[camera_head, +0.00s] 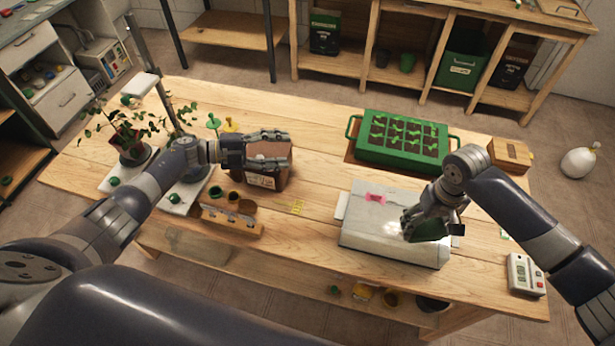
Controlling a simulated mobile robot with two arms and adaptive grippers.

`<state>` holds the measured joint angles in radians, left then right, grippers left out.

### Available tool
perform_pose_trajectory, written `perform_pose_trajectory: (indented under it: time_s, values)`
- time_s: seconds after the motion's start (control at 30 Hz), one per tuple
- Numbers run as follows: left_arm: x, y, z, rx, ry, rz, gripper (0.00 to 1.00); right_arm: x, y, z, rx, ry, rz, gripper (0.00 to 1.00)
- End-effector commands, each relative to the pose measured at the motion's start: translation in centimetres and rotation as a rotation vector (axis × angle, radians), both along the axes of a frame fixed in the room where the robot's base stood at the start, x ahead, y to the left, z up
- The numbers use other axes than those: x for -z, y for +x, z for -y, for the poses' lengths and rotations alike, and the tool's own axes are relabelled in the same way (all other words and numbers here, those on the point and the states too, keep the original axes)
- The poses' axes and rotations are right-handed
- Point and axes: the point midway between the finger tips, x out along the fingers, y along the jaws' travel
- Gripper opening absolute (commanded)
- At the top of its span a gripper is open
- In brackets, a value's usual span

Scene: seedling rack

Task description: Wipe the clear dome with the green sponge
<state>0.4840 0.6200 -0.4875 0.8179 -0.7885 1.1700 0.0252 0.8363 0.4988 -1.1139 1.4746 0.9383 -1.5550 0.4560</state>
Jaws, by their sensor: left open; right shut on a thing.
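A pale, greyish box-shaped cover (362,228), which looks like the clear dome, lies on the wooden table at the centre right. A small pink patch (376,198) shows on its top, and a whitish bright spot is beside the sponge. My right gripper (416,219) is shut on the green sponge (430,229), over the right part of the dome. The fingers partly hide the sponge, and I cannot tell whether it touches the dome. My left gripper (284,149) is open and empty, over a brown box (268,176) left of the dome.
A green seedling tray (447,146) stands behind the dome. A wooden box (510,154) and a white meter (525,275) are at the right. Potted plants (131,141) and a wooden holder with small pots (232,222) are at the left. Table between holder and dome is mostly clear.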

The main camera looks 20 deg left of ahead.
Motion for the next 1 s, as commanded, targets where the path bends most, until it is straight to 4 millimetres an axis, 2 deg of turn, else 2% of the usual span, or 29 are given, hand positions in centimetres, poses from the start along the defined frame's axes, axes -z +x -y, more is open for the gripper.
perform_pose_trajectory:
  time_s: [0.03, 0.1, 0.3, 0.53, 0.77, 1.0]
  values:
    - [0.4, 0.1, 1.6, 0.061, 0.048, 0.034, 0.55, 0.0, 0.0, 0.0, 0.000, 0.000, 0.000, 0.55]
    - [1.2, -0.3, 3.4, 0.158, 0.125, 0.081, 0.55, 0.0, 0.0, 0.0, 0.000, 0.000, 0.000, 0.55]
    - [3.4, -1.5, 7.2, 0.418, 0.313, 0.185, 0.55, 0.0, 0.0, 0.0, 0.000, 0.000, 0.000, 0.55]
    - [4.8, -2.6, 8.8, 0.606, 0.432, 0.243, 0.55, 0.0, 0.0, 0.0, 0.000, 0.000, 0.000, 0.55]
    - [5.6, -2.9, 10.0, 0.647, 0.455, 0.254, 0.55, 0.0, 0.0, 0.0, 0.000, 0.000, 0.000, 0.55]
    - [7.8, -3.0, 13.7, 0.644, 0.452, 0.252, 0.55, 0.0, 0.0, 0.0, 0.000, 0.000, 0.000, 0.55]
